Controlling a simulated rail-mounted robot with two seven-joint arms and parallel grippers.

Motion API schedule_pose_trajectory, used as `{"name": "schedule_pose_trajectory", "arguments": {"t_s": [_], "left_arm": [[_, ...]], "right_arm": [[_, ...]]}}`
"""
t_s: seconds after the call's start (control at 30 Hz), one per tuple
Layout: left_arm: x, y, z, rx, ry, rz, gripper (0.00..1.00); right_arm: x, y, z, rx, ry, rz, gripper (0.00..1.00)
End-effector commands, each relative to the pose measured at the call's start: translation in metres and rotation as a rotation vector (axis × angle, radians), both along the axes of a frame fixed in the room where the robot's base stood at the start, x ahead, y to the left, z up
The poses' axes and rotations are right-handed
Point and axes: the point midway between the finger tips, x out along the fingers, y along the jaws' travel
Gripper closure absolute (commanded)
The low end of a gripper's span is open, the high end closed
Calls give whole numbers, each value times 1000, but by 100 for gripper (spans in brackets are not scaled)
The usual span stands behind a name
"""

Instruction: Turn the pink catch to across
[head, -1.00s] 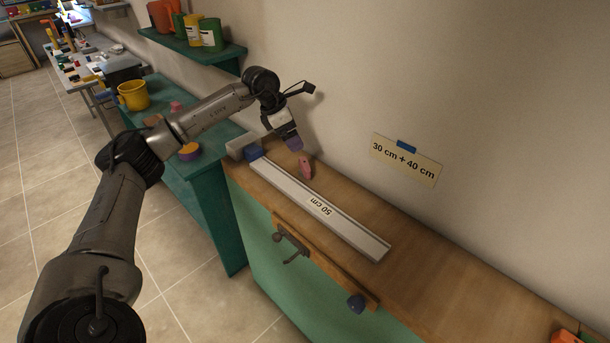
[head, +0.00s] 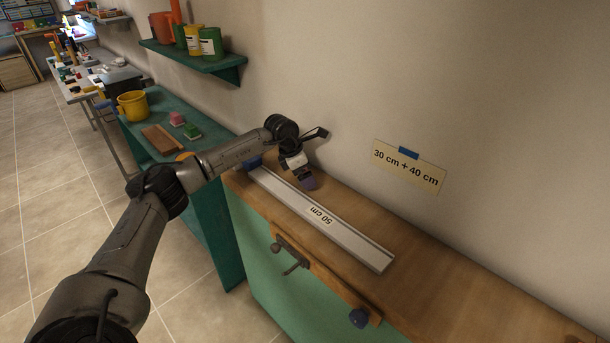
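My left gripper (head: 308,183) reaches in from the left and points down at the wooden bench top, just behind the white 50 cm rail (head: 346,237). Its purplish fingertips are low over the spot where the pink catch showed earlier. The pink catch is now hidden behind the gripper, so its angle does not show. I cannot tell whether the fingers are open, shut or touching the catch. My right gripper is out of view.
A blue block (head: 250,162) sits at the rail's left end. The bench top right of the gripper (head: 455,275) is clear.

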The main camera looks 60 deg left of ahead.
Motion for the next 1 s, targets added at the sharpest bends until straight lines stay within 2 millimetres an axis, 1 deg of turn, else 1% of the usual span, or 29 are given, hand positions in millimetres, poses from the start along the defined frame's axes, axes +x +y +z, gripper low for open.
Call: {"name": "schedule_pose_trajectory", "arguments": {"t_s": [0.13,0.43,0.87,1.0], "left_arm": [[2,0,-5,1,0,0,0],[2,0,-5,1,0,0,1],[2,-1,-5,1,0,0,42],[2,0,-4,0,0,-5,43]], "right_arm": [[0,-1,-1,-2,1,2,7],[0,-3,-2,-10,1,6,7],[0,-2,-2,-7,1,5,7],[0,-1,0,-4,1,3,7]]}}
